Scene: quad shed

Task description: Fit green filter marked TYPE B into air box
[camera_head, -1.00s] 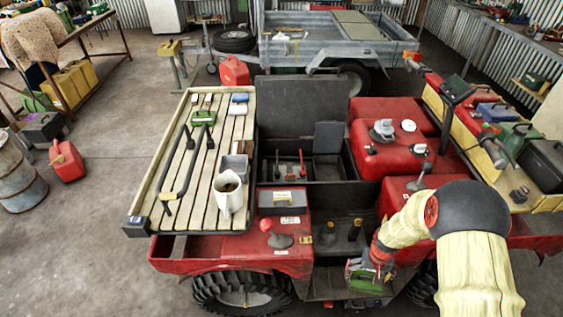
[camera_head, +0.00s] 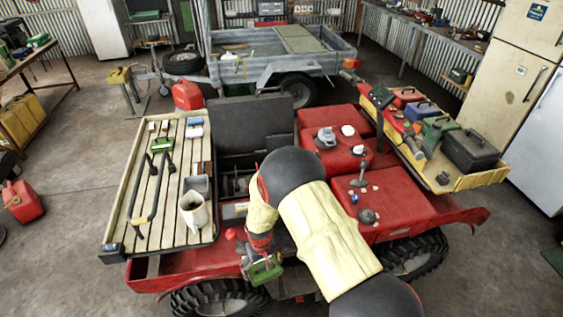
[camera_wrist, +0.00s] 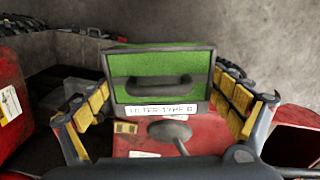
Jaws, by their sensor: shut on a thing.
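My gripper (camera_wrist: 160,100) is shut on the green filter (camera_wrist: 158,65). In the wrist view the filter has a grey frame, a dark handle and a white label reading FILTER TYPE, with a last letter like B. In the head view my gripper (camera_head: 264,271) holds the filter (camera_head: 265,275) at the near side of the red vehicle, apart from the open dark box. That box (camera_head: 228,168), apparently the air box, has its dark lid (camera_head: 250,124) raised behind it. My arm hides its right part and much of its inside.
A slatted rack (camera_head: 140,195) at left carries a white jug (camera_head: 193,212), a grey tray and a second green item (camera_head: 162,145). Levers and knobs (camera_head: 367,216) rise from the red bodywork. A yellow tray (camera_head: 480,180) at right holds cases.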

